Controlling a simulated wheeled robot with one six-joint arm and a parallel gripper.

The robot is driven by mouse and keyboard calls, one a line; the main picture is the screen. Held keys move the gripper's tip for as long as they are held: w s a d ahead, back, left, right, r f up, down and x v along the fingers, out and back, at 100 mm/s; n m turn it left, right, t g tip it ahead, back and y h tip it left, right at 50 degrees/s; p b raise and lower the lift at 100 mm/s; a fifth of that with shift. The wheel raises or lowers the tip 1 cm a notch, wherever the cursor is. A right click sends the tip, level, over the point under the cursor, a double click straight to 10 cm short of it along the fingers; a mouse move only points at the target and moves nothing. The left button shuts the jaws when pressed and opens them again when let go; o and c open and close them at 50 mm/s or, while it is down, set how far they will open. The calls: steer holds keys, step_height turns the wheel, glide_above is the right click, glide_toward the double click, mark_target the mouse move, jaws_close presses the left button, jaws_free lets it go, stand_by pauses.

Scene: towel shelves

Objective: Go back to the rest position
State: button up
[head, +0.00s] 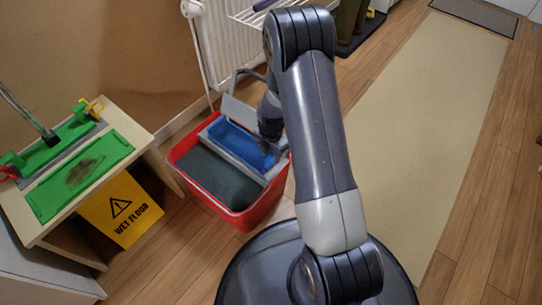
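My arm rises from my base at the bottom, bends at the top of the head view, and its far end comes down over the red bucket (262,207). My gripper (268,152) is small and dark, at the right end of the blue wringer part (238,145) on the bucket. My arm partly hides it, so I cannot tell whether its fingers are open or shut, or whether it touches the wringer. I see nothing clearly held in it.
A low shelf (142,143) at left carries a green flat pad (50,197) with a dark stain and a green mop frame (45,152). A yellow wet floor sign (120,210) leans below. A white radiator (225,50) stands behind. A beige runner (425,120) lies clear at right.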

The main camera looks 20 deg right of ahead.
mark_target(271, 161)
step_height(271, 161, up, 8)
steer(key=p, duration=0.2)
steer(key=shift+f, duration=0.25)
step_height(271, 161, down, 11)
steer(key=b, duration=0.4)
steer(key=shift+r, duration=0.35)
